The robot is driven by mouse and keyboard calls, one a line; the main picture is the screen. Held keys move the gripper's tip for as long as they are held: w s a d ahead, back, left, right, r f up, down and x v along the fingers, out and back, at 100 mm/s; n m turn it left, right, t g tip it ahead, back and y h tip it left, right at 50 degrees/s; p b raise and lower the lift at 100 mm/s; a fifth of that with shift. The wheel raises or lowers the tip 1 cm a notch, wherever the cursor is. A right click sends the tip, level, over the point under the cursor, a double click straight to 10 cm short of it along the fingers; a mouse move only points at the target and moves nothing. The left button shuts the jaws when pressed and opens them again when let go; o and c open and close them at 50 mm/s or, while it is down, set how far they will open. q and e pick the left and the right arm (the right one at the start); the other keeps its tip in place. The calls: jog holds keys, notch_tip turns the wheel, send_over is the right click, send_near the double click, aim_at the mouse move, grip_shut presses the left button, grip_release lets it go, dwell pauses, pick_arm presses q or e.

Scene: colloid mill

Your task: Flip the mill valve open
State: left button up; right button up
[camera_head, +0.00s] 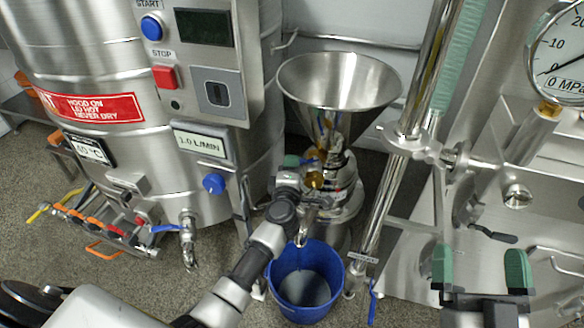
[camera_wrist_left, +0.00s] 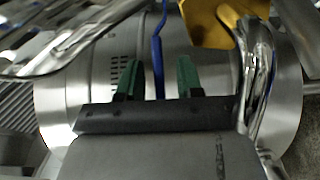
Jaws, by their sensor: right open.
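The colloid mill has a steel funnel hopper (camera_head: 338,85) over a steel body (camera_head: 347,192). A thin blue lever (camera_wrist_left: 157,65), seemingly the mill valve's handle, stands upright in the left wrist view. My left gripper (camera_wrist_left: 158,78) is open, with its green fingers on either side of the lever and visible gaps between. In the head view my left gripper (camera_head: 302,163) is at the mill just below the hopper, and its wrist hides the valve area. My right gripper (camera_head: 480,265) is open and empty at the lower right, away from the mill.
A blue bucket (camera_head: 283,291) stands on the floor below the mill's spout (camera_head: 301,238). A large steel tank (camera_head: 90,60) with a control panel is at left. A steel pipe (camera_head: 380,215) rises right of the mill. A yellow part (camera_wrist_left: 210,25) is close to the left gripper.

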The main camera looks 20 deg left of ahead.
pick_arm(q)
jog(key=shift+w+a, duration=0.2)
jog(key=shift+w, duration=0.4)
grip_shut()
